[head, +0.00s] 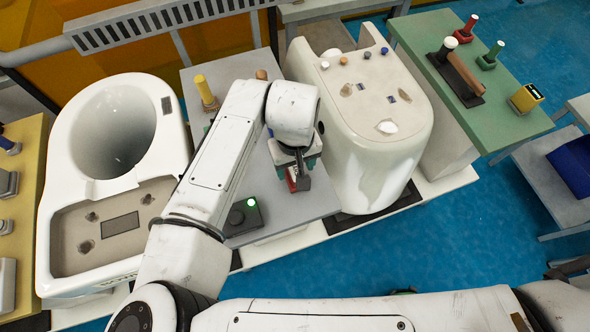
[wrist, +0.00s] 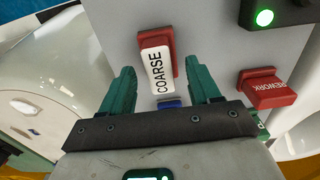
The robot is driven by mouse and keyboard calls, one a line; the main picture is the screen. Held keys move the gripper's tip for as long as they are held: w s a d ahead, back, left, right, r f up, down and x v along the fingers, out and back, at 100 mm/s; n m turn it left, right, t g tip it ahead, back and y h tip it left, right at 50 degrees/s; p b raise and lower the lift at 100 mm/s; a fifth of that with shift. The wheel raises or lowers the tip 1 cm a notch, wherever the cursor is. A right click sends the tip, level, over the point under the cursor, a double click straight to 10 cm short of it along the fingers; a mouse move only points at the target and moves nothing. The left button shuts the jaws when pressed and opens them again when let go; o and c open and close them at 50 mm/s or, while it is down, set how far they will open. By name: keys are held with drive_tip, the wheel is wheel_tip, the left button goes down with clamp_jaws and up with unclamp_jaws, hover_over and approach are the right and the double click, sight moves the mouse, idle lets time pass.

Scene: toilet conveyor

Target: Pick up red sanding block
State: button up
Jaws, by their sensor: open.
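A red block with a white label reading COARSE (wrist: 150,41) lies on the grey table, seen in the wrist view. My gripper (wrist: 166,76) is open, its two green fingers pointing toward the block, one on each side of its near end. I cannot tell whether the fingers reach down to its height. In the head view my gripper (head: 299,168) is over the grey table, and a bit of red and white (head: 291,182) shows beside it, mostly hidden by the gripper.
A second red block labelled REWORK (wrist: 268,90) lies right of my gripper. A small blue thing (wrist: 170,103) shows between the fingers. A dark box with a green light (head: 243,217) sits near the table's front. White toilet bodies (head: 367,128) (head: 68,200) flank the grey table (head: 319,203).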

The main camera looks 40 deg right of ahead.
drive_tip(key=shift+f, duration=1.25)
drive_tip(key=shift+c, duration=0.4)
drive_tip(key=c, duration=0.8)
drive_tip(key=shift+r, duration=0.1)
drive_tip(key=shift+c, duration=0.2)
drive_tip(key=shift+r, duration=0.5)
drive_tip(key=s+d+r+b, duration=0.1)
drive_tip(key=s+r+b, duration=0.2)
drive_tip(key=s+r, duration=0.9)
drive_tip(key=shift+s+d, duration=0.15)
drive_tip(key=shift+s, duration=0.8)
